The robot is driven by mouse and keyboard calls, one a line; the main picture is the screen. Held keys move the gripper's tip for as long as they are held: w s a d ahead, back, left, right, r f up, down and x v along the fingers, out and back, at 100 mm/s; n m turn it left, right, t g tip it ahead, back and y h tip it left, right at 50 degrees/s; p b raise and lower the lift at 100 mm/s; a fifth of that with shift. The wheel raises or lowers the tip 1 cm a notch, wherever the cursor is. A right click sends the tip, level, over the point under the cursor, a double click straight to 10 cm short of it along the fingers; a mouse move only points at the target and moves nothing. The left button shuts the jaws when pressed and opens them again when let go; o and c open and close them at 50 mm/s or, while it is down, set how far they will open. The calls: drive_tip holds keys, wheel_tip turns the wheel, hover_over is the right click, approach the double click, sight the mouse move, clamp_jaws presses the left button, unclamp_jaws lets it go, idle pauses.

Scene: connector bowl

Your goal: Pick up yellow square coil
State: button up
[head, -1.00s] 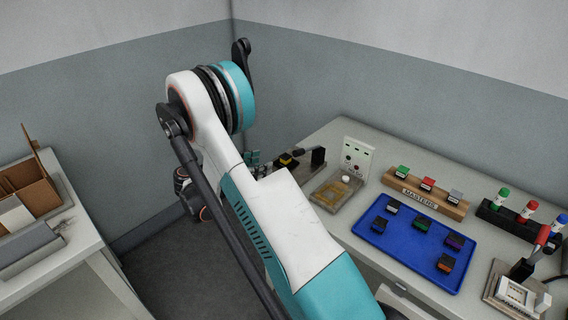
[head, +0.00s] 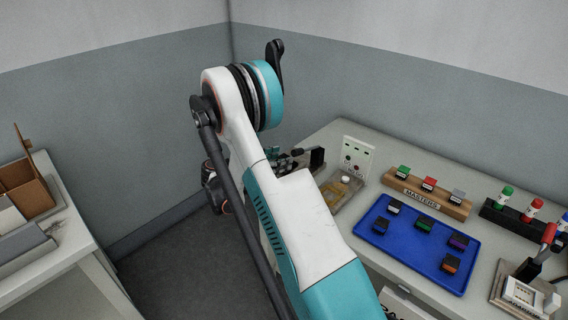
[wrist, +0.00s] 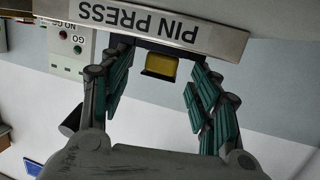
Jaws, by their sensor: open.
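The yellow square coil (wrist: 161,66) shows in the wrist view, set against a dark part at the edge of the pin press (wrist: 160,27). My gripper (wrist: 160,80) is open, with one finger on each side of the coil and a visible gap to both. Nothing is held between the fingers. In the head view only bits of my gripper (head: 273,154) show behind my arm, next to the pin press's black lever end (head: 316,157). The coil is hidden there.
A panel with lights (head: 358,157) stands behind a small tray (head: 341,193). A blue tray (head: 392,249) with several dark connectors lies to the right. A wooden MASTERS block (head: 425,193) stands behind it. A side table with a cardboard box (head: 27,187) is at left.

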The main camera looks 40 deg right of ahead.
drive_tip(key=c, duration=1.3)
drive_tip(key=shift+r, duration=0.1)
